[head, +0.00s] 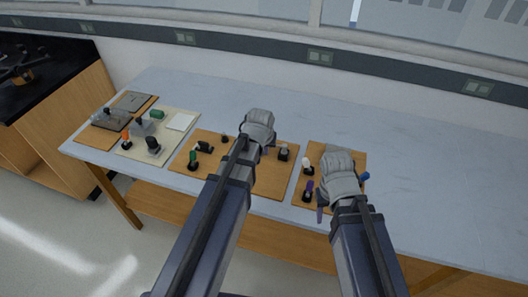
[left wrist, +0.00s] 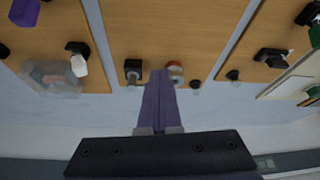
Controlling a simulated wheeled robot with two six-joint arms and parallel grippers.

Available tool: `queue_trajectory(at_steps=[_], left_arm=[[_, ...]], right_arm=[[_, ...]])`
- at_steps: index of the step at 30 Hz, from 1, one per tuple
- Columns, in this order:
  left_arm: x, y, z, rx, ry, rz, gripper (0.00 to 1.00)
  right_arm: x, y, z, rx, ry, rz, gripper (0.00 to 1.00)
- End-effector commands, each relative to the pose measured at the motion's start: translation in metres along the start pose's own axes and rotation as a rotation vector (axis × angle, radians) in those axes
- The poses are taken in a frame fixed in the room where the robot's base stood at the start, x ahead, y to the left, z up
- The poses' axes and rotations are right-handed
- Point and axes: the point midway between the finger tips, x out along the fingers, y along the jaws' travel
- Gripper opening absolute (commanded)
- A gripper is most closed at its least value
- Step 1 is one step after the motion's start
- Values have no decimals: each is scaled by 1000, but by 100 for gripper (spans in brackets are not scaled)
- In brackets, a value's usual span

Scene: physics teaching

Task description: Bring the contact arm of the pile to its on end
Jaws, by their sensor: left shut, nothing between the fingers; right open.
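My left gripper (head: 262,138) is over the middle wooden board (head: 270,182). In the left wrist view its purple fingers (left wrist: 158,78) are together and hold nothing. Their tips show between a black block (left wrist: 132,70) and a small round orange-and-white part (left wrist: 175,71), which may belong to the pile. I cannot tell whether the fingers touch either one. The contact arm cannot be made out clearly. My right gripper (head: 342,192) is open above the right wooden board (head: 330,148) and hides much of it.
On the right board stand a white-topped part (head: 308,166) and a purple-topped part (head: 309,188). The middle board also bears a green-topped part (head: 194,157) and a dark part (head: 283,153). A cream board (head: 177,137) with parts lies left. The table (head: 440,190) is bare at right.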

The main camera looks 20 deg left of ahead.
Motion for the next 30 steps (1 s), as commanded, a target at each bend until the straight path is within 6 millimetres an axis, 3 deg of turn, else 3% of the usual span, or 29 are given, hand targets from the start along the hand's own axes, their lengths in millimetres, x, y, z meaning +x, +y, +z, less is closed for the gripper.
queue_trajectory(at_steps=[1, 11, 13, 18, 30], left_arm=[[16, 0, 2, 0, 0, 0, 0], [66, 0, 2, 0, 0, 0, 0], [64, 1, -18, -1, 0, 0, 0], [71, 1, -36, 0, 0, 0, 0], [72, 0, -38, 0, 0, 0, 0]], right_arm=[[15, -2, -1, 0, 0, 0, 50], [62, -6, -4, 1, 0, 0, 50], [52, -5, -3, 1, 0, 0, 50], [52, -5, -3, 1, 0, 0, 50], [52, -5, -3, 1, 0, 0, 50]])
